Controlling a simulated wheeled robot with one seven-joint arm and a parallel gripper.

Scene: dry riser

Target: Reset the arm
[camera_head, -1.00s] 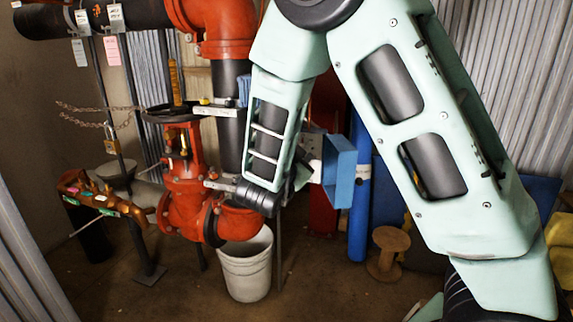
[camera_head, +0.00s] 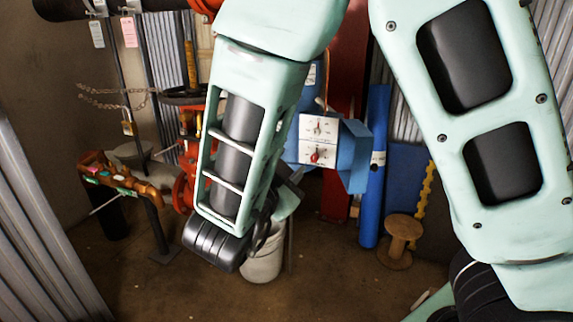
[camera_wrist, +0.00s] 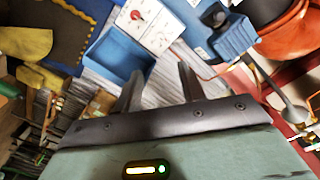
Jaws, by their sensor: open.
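My arm hangs across the head view in pale green links, with its forearm pointing down and its dark wrist end low in the middle. My gripper (camera_wrist: 159,78) shows in the wrist view with its two dark fingers apart and nothing visible between them. In the head view it is mostly hidden behind the forearm and wrist. A blue box with a white panel and red knob (camera_head: 318,138) stands behind the forearm. The white panel also shows beyond the fingers in the wrist view (camera_wrist: 145,25).
A pale bucket (camera_head: 265,262) stands on the floor behind my wrist. Red pipework and a valve (camera_head: 188,160) are partly hidden behind the forearm. An orange-brown pipe manifold (camera_head: 120,180) is at left. A blue cylinder (camera_head: 374,170) and a wooden spool (camera_head: 400,240) stand to the right.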

